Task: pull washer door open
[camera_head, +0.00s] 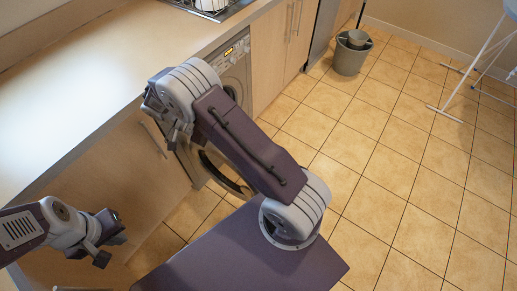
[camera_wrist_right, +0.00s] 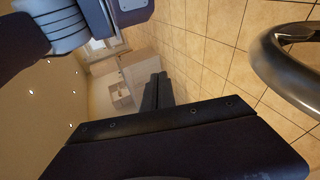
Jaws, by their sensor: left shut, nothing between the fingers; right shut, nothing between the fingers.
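The washer (camera_head: 236,72) is a silver machine under the counter, partly hidden by my right arm. Its door (camera_head: 224,174) shows as a dark ring low beside that arm and appears to stand out from the front over the floor. In the right wrist view a curved metal rim, probably of the door (camera_wrist_right: 268,68), is at the right, apart from the fingers. My right gripper (camera_wrist_right: 158,90) is shut and empty; in the head view it is mostly hidden near the washer. My left gripper (camera_head: 112,244) is shut and empty near the cabinet front at lower left, away from the washer.
The long counter (camera_head: 75,75) runs above the washer and the cabinets (camera_head: 275,55). A grey bucket (camera_head: 350,55) stands on the tiled floor at the back, and a white-legged rack (camera_head: 480,62) stands at the right. The floor (camera_head: 400,180) between is clear.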

